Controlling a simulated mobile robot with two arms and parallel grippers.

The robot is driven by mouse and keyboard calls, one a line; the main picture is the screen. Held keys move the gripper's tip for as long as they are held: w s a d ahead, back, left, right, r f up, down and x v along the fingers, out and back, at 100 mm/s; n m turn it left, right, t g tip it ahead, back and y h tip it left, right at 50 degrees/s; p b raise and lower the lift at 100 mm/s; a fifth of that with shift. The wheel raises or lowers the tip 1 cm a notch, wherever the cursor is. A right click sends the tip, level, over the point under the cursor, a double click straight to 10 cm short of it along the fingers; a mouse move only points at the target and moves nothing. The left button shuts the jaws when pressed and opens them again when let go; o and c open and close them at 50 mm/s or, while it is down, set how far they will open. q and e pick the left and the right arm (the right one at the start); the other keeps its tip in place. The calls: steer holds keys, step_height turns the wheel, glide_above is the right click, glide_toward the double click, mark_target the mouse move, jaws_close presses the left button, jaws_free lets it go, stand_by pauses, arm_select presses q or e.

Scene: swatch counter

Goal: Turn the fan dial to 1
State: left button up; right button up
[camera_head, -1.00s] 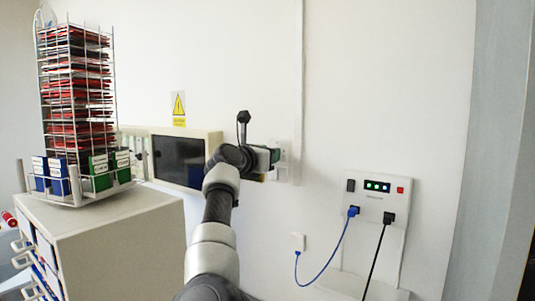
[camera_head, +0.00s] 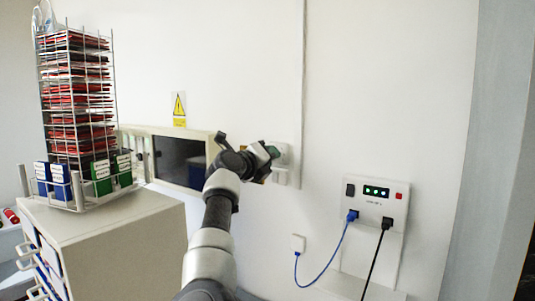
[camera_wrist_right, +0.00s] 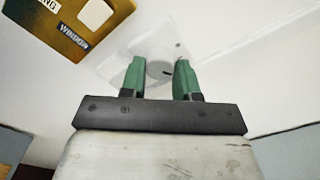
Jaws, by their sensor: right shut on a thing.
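The fan dial (camera_wrist_right: 158,71) is a round pale knob with a dark mark, on a white wall plate (camera_wrist_right: 124,60) in the right wrist view. My right gripper (camera_wrist_right: 161,76) has its green fingers on both sides of the knob and is shut on it. The dial's number markings are too blurred to read. In the head view, my right gripper (camera_head: 272,152) is at the white wall plate (camera_head: 285,160); the knob is hidden there. My left gripper is not in view.
A brown plate (camera_wrist_right: 62,22) with a "WINDOW" label is near the dial. A socket panel (camera_head: 376,205) with blue and black cables is at right. A cabinet (camera_head: 110,225) with a wire swatch rack (camera_head: 80,110) stands at left. A dark-fronted box (camera_head: 180,160) is beside my arm.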

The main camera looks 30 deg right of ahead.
steer(key=shift+d+r+n+p, duration=0.1)
steer(key=shift+n+p, duration=0.6)
steer(key=shift+n, duration=0.8)
steer(key=o, duration=0.7)
steer(key=shift+o, duration=1.1)
steer(key=shift+d, duration=0.2)
steer(key=shift+a, duration=0.1)
steer(key=b+v, duration=0.7)
steer(key=v, duration=0.3)
steer(key=shift+s+a, duration=0.15)
steer(key=shift+a, duration=0.1)
